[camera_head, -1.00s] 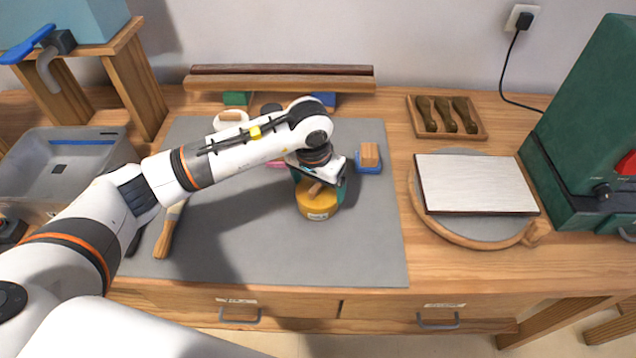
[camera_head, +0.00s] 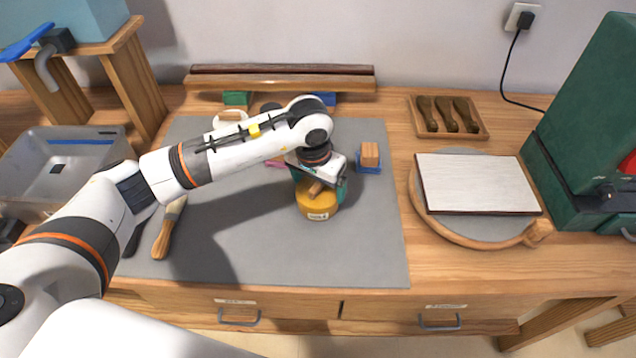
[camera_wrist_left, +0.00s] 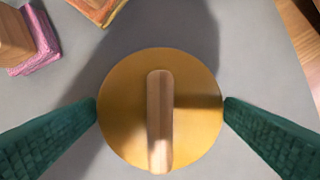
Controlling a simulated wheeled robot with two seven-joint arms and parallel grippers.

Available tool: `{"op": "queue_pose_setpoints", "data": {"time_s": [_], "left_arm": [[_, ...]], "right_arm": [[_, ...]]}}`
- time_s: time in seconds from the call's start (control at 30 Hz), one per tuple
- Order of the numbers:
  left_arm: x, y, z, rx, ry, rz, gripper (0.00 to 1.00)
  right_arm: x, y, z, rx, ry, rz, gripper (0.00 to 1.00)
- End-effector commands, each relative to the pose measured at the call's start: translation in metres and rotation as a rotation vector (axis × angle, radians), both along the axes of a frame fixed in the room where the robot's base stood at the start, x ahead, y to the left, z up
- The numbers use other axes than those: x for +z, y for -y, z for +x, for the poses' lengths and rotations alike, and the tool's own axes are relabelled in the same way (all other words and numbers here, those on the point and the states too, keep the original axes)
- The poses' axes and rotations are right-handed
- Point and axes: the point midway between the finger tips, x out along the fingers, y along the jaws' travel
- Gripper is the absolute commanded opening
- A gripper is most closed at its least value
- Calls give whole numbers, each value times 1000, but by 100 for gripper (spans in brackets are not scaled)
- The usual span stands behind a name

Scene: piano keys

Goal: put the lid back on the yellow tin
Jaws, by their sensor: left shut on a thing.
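The yellow tin (camera_head: 318,211) stands on the grey mat, with a small white label on its front. Its round yellow lid (camera_wrist_left: 130,120) has a wooden bar handle (camera_wrist_left: 160,105) across the top. In the left wrist view the lid fills the middle and hides the tin below. My left gripper (camera_head: 319,187) points down over the tin. Its green fingers are at opposite sides of the lid's rim, shut on the lid. In the head view the lid is at the tin's top; I cannot tell whether a small gap lies between them. My right gripper is not in view.
A wooden block on a blue base (camera_head: 369,156) stands right of the tin. A pink block (camera_wrist_left: 38,50) is behind my arm. A brush (camera_head: 163,238) lies left on the mat. A round board with a pale slab (camera_head: 480,182) is at right. The mat's front (camera_head: 330,260) is clear.

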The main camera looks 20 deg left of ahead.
Motion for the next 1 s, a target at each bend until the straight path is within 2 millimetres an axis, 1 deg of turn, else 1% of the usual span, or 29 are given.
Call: {"op": "queue_pose_setpoints", "data": {"time_s": [0.43, 0.47, 0.5, 0.53, 0.87, 1.0], "left_arm": [[0, 0, 0, 0, 0, 0, 69], [0, 0, 0, 0, 0, 0, 92], [0, 0, 0, 0, 0, 0, 99], [0, 0, 0, 0, 0, 0, 100], [0, 0, 0, 0, 0, 0, 100], [7, 0, 0, 0, 1, 1, 100]], "right_arm": [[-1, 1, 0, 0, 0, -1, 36], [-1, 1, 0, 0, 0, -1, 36], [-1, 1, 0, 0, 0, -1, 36], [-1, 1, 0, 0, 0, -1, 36], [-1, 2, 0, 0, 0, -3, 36], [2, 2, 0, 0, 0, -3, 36]]}}
